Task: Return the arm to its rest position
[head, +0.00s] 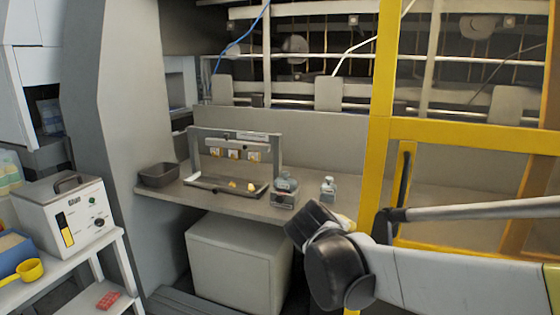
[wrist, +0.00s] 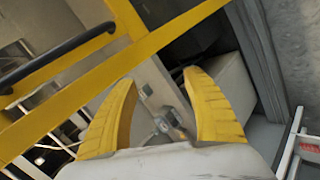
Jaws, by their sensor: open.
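My gripper (wrist: 158,112) shows in the wrist view with its two yellow ribbed fingers spread apart and nothing between them. In the head view my arm reaches in from the right edge, and its dark joint is in front of the yellow door frame's lower part. My fingers are mostly hidden behind the arm in the head view.
A yellow door frame (head: 460,134) with a dark handle stands close to my arm. A white box (head: 240,262) stands below. A side table with a white machine (head: 66,215) is at left.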

